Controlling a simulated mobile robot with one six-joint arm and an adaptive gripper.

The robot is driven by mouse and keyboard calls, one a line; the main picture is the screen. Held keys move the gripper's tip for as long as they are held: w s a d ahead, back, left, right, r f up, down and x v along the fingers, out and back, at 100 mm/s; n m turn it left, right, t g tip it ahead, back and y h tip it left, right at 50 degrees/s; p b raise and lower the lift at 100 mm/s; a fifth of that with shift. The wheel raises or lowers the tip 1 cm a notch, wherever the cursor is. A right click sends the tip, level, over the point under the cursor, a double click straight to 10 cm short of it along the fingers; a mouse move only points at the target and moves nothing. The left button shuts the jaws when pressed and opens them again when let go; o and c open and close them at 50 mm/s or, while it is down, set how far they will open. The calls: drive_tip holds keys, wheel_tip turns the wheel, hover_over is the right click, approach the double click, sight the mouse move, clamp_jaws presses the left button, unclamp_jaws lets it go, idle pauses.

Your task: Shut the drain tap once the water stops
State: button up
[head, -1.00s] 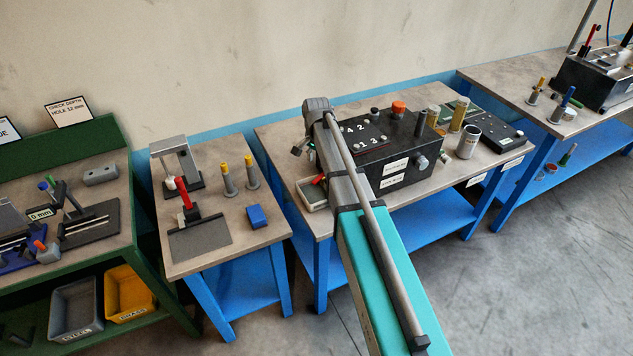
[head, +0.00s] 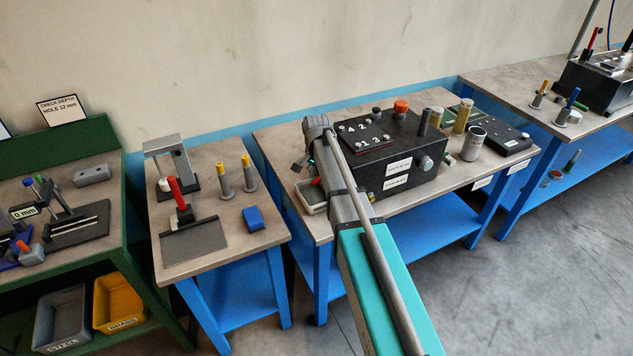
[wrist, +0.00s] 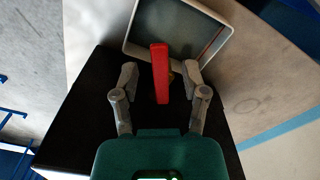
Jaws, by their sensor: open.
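The drain tap shows as a red lever (wrist: 160,72) in the wrist view, standing lengthwise between my gripper's two fingers. My gripper (wrist: 161,80) is open, with a finger on each side of the lever; a gap shows on both sides. The tap is on the side of the black box (head: 420,150), which also fills the lower part of the wrist view (wrist: 80,105). A pale tray (wrist: 168,22) lies beyond the lever. In the head view the tray (head: 313,211) sits left of the box, and my arm hides most of the tap. I cannot make out any water.
The black box carries a numbered plate (head: 362,138), an orange knob (head: 401,106) and a side knob (head: 427,163). A metal cup (head: 474,145) stands to its right. A smaller bench with a blue block (head: 253,217) stands to the left, across a narrow gap.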

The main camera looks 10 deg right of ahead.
drive_tip(key=shift+f, duration=0.3)
clamp_jaws()
idle(0.3)
